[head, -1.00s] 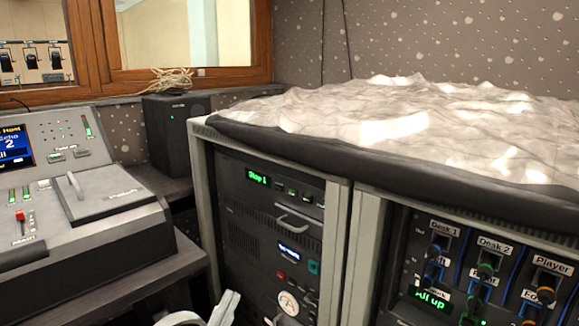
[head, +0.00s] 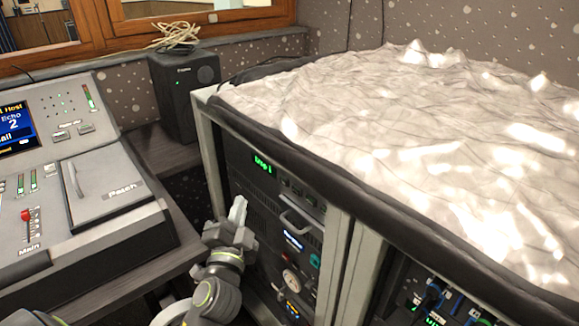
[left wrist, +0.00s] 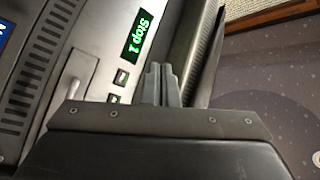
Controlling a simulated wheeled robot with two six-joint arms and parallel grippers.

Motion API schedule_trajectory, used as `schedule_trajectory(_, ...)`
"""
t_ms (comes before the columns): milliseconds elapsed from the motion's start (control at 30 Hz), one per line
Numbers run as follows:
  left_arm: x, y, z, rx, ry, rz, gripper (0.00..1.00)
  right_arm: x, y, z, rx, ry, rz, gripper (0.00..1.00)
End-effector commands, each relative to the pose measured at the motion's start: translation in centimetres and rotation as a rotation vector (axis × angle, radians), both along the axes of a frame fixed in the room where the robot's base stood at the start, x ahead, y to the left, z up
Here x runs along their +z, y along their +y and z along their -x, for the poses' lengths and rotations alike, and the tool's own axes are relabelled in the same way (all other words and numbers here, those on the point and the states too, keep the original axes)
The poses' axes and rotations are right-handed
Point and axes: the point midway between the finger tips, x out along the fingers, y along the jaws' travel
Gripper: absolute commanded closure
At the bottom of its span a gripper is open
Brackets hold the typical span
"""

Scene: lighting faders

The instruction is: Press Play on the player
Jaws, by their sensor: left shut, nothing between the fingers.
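The player (head: 240,160) is the top unit in the left bay of the rack, with a green display and a row of small buttons (head: 285,184). In the left wrist view the player's display (left wrist: 136,34) reads "Stop 1", and two small buttons (left wrist: 121,71) show beside it. My left gripper (head: 239,208) is shut and empty, in front of the rack near the player's lower left. In the left wrist view its fingertips (left wrist: 158,69) appear just to the right of the buttons. I cannot tell whether they touch the panel. The other buttons are hidden there. My right gripper is not in view.
A pale crumpled cover (head: 400,130) lies on top of the rack. A mixing desk (head: 100,225) stands at the left, close to my left arm. A black speaker (head: 183,90) with a coiled cable on it stands behind. A metal handle (head: 292,221) juts out below the player.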

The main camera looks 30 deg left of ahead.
Motion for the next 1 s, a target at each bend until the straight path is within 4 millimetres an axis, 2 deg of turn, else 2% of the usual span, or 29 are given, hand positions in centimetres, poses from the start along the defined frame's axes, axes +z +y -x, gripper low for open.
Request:
schedule_trajectory(333, 0.0, 0.0, -0.1, 0.001, 0.0, 0.0, 1.0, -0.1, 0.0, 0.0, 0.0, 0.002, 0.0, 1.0)
schedule_trajectory(467, 0.0, -0.3, -0.7, 0.0, -0.001, 0.001, 1.0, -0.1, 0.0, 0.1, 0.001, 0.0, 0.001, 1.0)
schedule_trajectory(900, -0.1, -2.6, -6.1, -0.002, -0.002, 0.002, 1.0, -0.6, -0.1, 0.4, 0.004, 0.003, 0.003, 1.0)
schedule_trajectory(1000, -0.1, -2.9, -7.0, -0.001, -0.001, 0.001, 1.0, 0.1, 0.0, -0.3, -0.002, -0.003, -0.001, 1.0)
